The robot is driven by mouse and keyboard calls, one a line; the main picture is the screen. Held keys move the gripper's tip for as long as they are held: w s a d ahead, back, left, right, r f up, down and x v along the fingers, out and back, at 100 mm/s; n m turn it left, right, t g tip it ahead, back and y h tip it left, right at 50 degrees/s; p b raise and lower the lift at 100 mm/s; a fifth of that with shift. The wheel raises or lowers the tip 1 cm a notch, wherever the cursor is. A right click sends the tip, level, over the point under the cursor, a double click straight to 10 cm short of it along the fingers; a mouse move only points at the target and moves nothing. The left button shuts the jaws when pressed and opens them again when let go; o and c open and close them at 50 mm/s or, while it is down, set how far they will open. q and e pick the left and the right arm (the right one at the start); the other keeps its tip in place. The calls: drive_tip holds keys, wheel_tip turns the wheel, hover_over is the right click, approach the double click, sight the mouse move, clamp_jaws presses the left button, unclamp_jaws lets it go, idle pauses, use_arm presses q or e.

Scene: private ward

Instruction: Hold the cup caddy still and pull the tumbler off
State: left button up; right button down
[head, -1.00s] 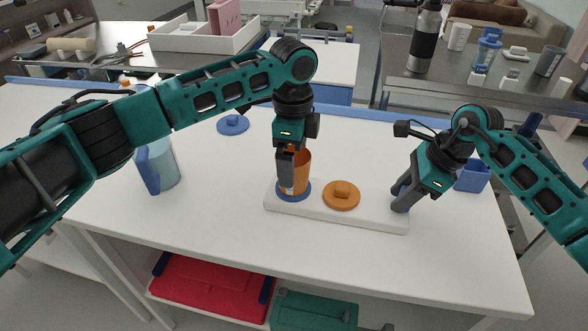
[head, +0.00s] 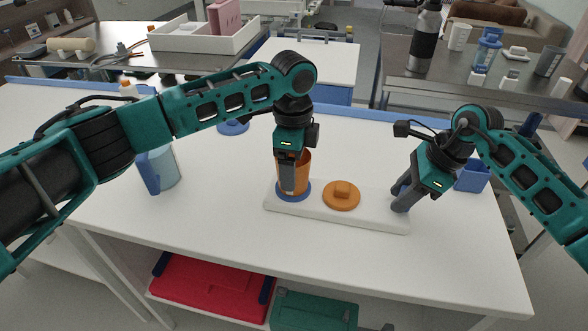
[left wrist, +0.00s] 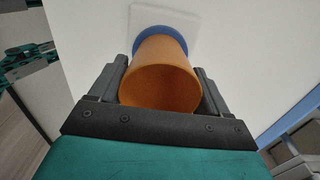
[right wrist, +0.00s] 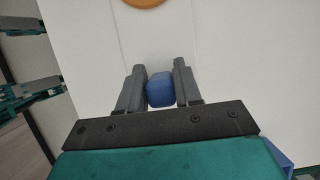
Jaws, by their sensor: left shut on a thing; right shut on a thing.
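The orange tumbler (head: 304,172) stands upright on the blue disc (head: 295,197) at the left end of the white cup caddy (head: 365,215). My left gripper (head: 289,188) comes down from above and is shut on the tumbler. The left wrist view shows the tumbler's open mouth (left wrist: 160,88) between the fingers, with the blue disc (left wrist: 172,35) around its base. My right gripper (head: 398,200) is shut on a blue knob (right wrist: 160,90) at the caddy's right end. The fingers hide this knob in the head view.
An orange lid-like disc (head: 341,195) sits mid-caddy, between the grippers. A blue-handled jug (head: 160,170) stands left on the white table (head: 220,220). A blue lid (head: 233,127) lies behind, and a blue container (head: 472,176) is at the right. The table's front is clear.

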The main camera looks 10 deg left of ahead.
use_arm(q)
drive_tip(key=c, duration=0.5)
use_arm(e)
drive_tip(key=shift+s+f, duration=0.1)
drive_tip(key=shift+f, duration=0.15)
use_arm(q)
drive_tip(key=shift+r, duration=3.15)
use_arm(e)
drive_tip(key=shift+d, duration=0.1)
use_arm(q)
drive_tip(key=shift+r, duration=1.1)
drive_tip(key=a, duration=1.2)
use_arm(e)
drive_tip(key=shift+r, duration=0.2)
